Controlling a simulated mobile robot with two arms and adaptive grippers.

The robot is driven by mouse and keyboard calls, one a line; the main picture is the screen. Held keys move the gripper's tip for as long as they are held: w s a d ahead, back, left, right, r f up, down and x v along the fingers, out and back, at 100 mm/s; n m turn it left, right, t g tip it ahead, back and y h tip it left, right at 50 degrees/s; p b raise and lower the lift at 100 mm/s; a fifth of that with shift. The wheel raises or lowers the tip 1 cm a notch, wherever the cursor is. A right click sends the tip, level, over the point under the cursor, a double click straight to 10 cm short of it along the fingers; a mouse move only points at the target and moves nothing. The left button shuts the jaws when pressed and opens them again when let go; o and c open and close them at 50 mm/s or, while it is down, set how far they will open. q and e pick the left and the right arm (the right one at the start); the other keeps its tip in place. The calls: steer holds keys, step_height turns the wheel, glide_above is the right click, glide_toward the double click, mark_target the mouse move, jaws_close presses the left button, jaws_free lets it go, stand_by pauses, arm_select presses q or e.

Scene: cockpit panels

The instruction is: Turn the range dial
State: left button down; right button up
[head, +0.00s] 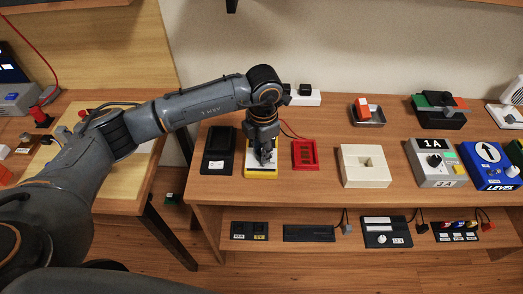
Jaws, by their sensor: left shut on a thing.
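A yellow-edged meter-like device (262,175) lies on the wooden workbench, left of its middle. My left gripper (265,158) points straight down over this device, with its fingers shut on the range dial. The dial itself is hidden behind the fingers, so I cannot see where it points. My left arm reaches in from the left, bends at the elbow above the bench and comes down from there. My right gripper is not in view.
A black device (217,150) stands close to the left and a red tray-like piece (305,155) close to the right. Farther right are a white box (365,166), a grey 1A box (434,165) and a blue LEVEL box (487,165). A lower shelf (300,225) holds more devices.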

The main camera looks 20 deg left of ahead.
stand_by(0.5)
arm_select(q)
steer(key=c, duration=1.1)
jaws_free()
steer(key=shift+o, duration=0.2)
step_height(320, 180, up, 12)
steer(key=shift+d, duration=0.2)
steer(key=shift+s, duration=0.1)
